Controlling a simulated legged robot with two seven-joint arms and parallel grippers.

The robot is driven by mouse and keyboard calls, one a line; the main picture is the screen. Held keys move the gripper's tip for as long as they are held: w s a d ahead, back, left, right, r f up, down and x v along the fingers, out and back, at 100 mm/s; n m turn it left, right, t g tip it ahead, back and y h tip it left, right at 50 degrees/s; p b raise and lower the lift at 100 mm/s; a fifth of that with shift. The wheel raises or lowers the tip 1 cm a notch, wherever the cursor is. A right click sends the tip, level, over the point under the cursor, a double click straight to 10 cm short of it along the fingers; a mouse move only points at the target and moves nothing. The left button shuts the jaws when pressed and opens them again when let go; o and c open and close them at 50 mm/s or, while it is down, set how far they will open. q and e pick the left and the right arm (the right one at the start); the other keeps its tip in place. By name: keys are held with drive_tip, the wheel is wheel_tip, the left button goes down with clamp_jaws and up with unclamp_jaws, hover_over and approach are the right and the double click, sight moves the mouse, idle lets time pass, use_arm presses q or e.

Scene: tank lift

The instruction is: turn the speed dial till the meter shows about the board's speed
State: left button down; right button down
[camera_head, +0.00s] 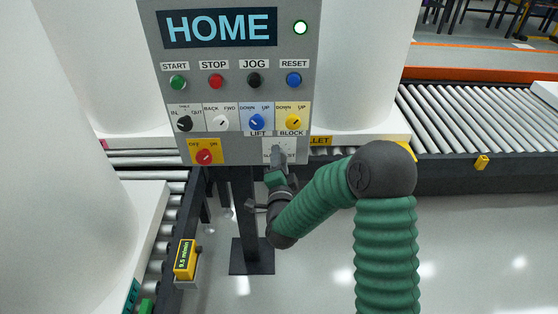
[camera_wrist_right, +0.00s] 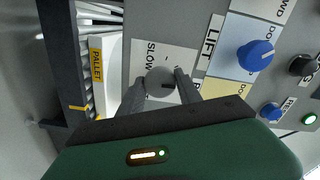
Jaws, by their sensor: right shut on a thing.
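The speed dial (camera_wrist_right: 160,80) is a round grey knob on a white plate marked SLOW, in the right wrist view. My right gripper (camera_wrist_right: 158,90) has one finger on each side of the dial and is shut on it. In the head view, my right gripper (camera_head: 279,160) is at the panel's lower right corner and hides most of the dial. The meter (camera_head: 185,258) is a small yellow box at lower left. Its tilted display seems to read 5.5 m/min, but the first digit is hard to tell. The board's display (camera_head: 219,28) reads HOME, with no speed on it. My left gripper is not in view.
Close to the dial are the blue lift knob (camera_head: 257,122), yellow block knob (camera_head: 293,122) and red off/on knob (camera_head: 204,156). The grey panel (camera_head: 150,40) stands on a dark post. Roller conveyors (camera_head: 477,118) run behind and at left. White tanks flank the panel.

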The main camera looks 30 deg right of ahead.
drive_tip(key=shift+s+f, duration=0.1)
drive_tip(key=shift+f, duration=0.15)
drive_tip(key=c, duration=1.1)
unclamp_jaws()
drive_tip(key=shift+o, duration=1.4)
drive_tip(key=shift+d+r, duration=0.1)
drive_tip(key=p+v, duration=1.2)
drive_tip(key=v, duration=0.5)
